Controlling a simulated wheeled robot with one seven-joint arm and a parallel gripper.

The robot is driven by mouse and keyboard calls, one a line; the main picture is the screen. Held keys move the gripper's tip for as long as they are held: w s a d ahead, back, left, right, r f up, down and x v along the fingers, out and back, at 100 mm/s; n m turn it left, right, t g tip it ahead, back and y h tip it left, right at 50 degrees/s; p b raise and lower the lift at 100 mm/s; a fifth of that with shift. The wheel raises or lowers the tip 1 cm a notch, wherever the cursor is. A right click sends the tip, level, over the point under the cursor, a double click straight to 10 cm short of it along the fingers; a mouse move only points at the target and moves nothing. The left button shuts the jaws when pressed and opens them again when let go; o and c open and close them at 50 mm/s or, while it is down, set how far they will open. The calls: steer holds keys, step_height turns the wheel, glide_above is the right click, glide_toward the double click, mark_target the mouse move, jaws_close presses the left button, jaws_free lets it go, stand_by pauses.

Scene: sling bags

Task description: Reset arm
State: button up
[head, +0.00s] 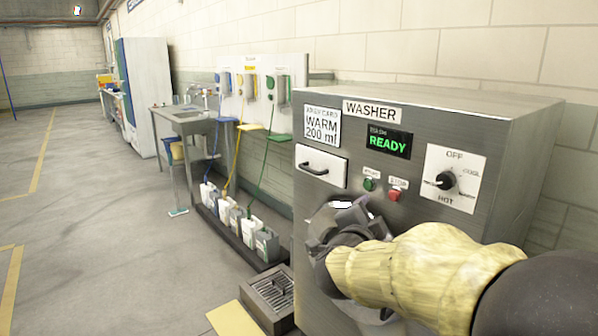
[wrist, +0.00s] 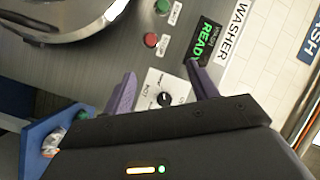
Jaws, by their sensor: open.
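My gripper (head: 338,222) is in front of the grey metal washer (head: 440,118), low on its front face, with my arm reaching in from the right. In the wrist view my gripper (wrist: 162,86) has its two purple fingers spread apart, with nothing between them. The temperature dial (head: 446,180) shows behind the gap between the fingers in the wrist view (wrist: 164,99), apart from them. My gripper and arm hide much of the washer's lower front in the head view.
The washer has a READY display (head: 389,142), a green button (head: 369,184), a red button (head: 393,195) and a drawer (head: 321,167). A floor drain box (head: 272,291) stands at its lower left. Several jugs (head: 239,222) line the wall. The floor at left is clear.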

steer(key=s+a+f+n+g+y, duration=0.25)
steer(key=f+n+y, duration=0.2)
steer(key=f, duration=0.35)
steer(key=s+a+f+n+g+y, duration=0.1)
steer(key=s+f+n+g+y, duration=0.15)
steer(key=f+n, duration=0.45)
steer(key=s+d+f+n+g, duration=0.2)
steer(key=s+f+g, duration=0.25)
steer(key=s, duration=0.35)
steer(key=s+d+f+n+g, duration=0.1)
steer(key=s+f+n+g, duration=0.2)
steer(key=s+f, duration=0.4)
steer(key=w+p+v, duration=0.2)
steer(key=p+v, duration=0.8)
steer(key=w+r+p+v, duration=0.1)
steer(key=w+p+v, duration=0.2)
steer(key=p+v, duration=0.7)
steer(key=shift+s+d+r+p, duration=0.35)
steer(key=shift+s+d+r, duration=0.15)
steer(key=shift+s, duration=0.1)
